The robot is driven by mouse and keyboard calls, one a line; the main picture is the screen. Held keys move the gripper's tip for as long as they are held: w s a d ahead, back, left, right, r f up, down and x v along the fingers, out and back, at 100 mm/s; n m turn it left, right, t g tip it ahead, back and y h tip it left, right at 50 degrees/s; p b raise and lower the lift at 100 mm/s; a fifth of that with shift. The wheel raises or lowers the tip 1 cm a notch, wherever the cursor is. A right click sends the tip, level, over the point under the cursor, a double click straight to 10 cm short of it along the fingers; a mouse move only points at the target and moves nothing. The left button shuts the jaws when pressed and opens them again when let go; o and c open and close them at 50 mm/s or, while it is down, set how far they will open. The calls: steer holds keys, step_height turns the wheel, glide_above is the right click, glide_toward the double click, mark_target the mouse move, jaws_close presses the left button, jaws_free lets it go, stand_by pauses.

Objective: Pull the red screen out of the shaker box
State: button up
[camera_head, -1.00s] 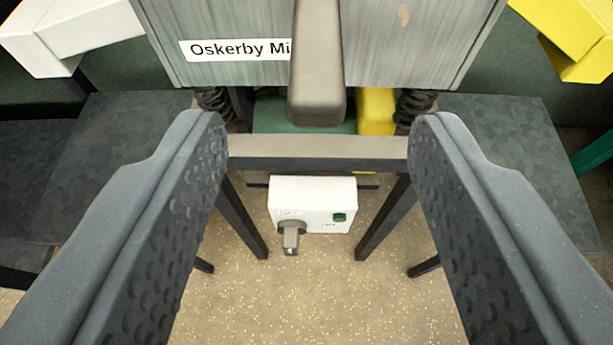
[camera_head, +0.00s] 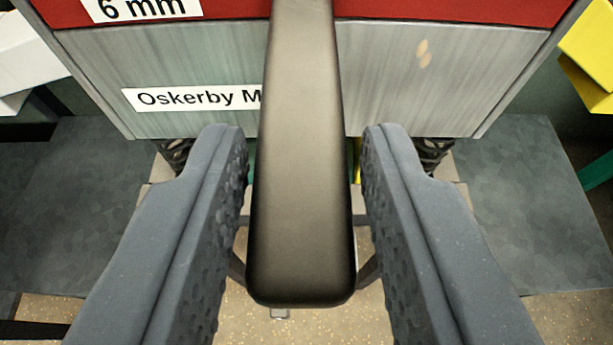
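The red screen (camera_head: 400,10) shows as a red front panel with a "6 mm" label along the top of the view, in the grey shaker box (camera_head: 430,85). A dark grey-brown handle bar (camera_head: 302,170) runs from the red panel toward me. My gripper (camera_head: 306,135) is open. Its two fingers stand on either side of the handle, the left one very close to it and the right one with a small gap. Where the handle joins the red panel is above the view.
The shaker box front has an "Oskerby M…" label (camera_head: 190,97), partly hidden by the handle. Dark springs (camera_head: 436,155) sit under the box. Dark surfaces lie at the left (camera_head: 70,200) and right (camera_head: 530,200). A yellow chute (camera_head: 590,60) is at the far right.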

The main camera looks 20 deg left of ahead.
jaws_close()
steer(key=shift+r+p, duration=0.2)
steer(key=shift+p, duration=0.5)
steer(key=shift+s, duration=0.1)
steer(key=s+d+p, duration=0.2)
steer(key=s+d, duration=0.1)
steer(key=s, duration=0.6)
steer(key=shift+d+p, duration=0.25)
steer(key=shift+p, duration=0.1)
stand_by(0.7)
steer(key=shift+s, duration=0.15)
steer(key=s+d+p, duration=0.2)
steer(key=s+d, duration=0.1)
steer(key=s, duration=0.6)
steer(key=shift+d+p, duration=0.2)
steer(key=shift+p, duration=0.1)
stand_by(0.8)
steer(key=shift+s, duration=0.2)
